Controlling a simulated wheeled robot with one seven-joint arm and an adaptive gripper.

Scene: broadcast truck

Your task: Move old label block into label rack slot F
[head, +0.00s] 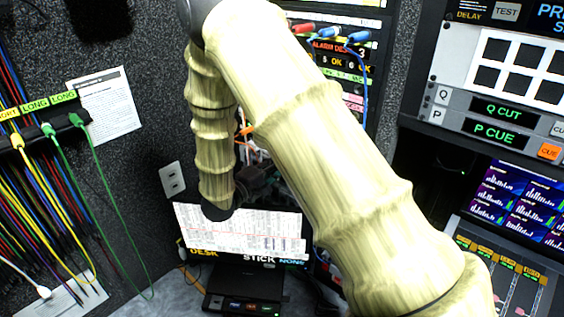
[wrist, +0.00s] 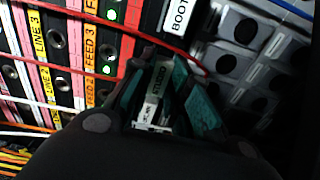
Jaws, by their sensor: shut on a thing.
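In the wrist view, my gripper (wrist: 165,88) is shut on a small pale grey block (wrist: 152,112), held between its teal finger pads. The block has a white strip with small dark lettering that I cannot read surely. I take it to be the old label block. In the head view, my gripper (head: 257,180) is a dark shape, mostly hidden behind my arm, above a white printed sheet. I cannot make out slot F or tell surely which part is the label rack.
Grey units with round dark holes (wrist: 245,62) stand at right. A red cable (wrist: 110,28) crosses above the gripper. In the head view, coloured cables (head: 45,200) hang at left.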

